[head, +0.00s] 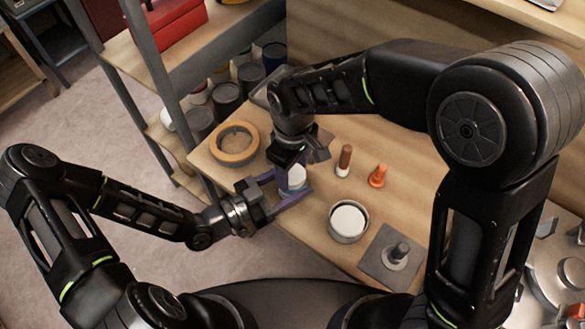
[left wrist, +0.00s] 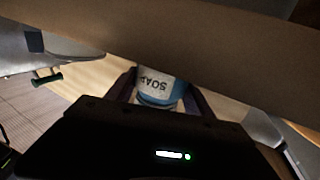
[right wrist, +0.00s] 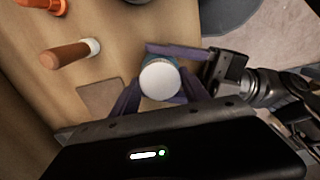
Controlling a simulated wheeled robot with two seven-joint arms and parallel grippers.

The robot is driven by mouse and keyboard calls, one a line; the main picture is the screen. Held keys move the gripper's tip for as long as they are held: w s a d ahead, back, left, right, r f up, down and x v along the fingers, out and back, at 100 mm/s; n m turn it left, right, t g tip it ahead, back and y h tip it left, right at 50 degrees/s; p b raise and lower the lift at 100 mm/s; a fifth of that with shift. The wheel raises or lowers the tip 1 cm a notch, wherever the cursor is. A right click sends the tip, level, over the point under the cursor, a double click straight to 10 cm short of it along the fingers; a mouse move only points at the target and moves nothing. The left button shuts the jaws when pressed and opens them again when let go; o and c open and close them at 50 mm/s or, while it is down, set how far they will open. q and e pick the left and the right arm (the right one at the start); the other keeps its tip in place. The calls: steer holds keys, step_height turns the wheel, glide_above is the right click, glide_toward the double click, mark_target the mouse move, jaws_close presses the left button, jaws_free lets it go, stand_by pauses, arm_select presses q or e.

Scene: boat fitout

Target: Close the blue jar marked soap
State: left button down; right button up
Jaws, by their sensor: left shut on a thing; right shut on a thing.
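The blue jar (head: 292,180) stands near the workbench's left edge. In the left wrist view, its SOAP label (left wrist: 160,82) shows upside down on a white band. My left gripper (head: 289,193) comes in from the left, shut around the jar's side. My right gripper (head: 291,168) is above, pointing down, shut on the round white lid (right wrist: 161,80), which sits over the jar between its purple fingers. I cannot tell whether the lid is fully seated, as fingers hide the seam.
A round wooden ring (head: 234,157) lies left behind the jar. A brown-handled tool (head: 345,158), an orange piece (head: 378,177), a tin with a white top (head: 347,236) and a grey plate with a knob (head: 374,262) stand to the right. Shelves with several cans are at left.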

steer(key=o, duration=1.6)
arm_select(q)
steer(key=shift+c, duration=1.5)
jaws_free()
arm_select(e)
step_height(320, 180, up, 12)
arm_select(q)
steer(key=b+v, duration=0.1)
steer(key=v, duration=0.6)
steer(key=shift+a, duration=0.1)
steer(key=shift+s+a, duration=0.25)
arm_select(e)
steer(key=shift+f, duration=0.65)
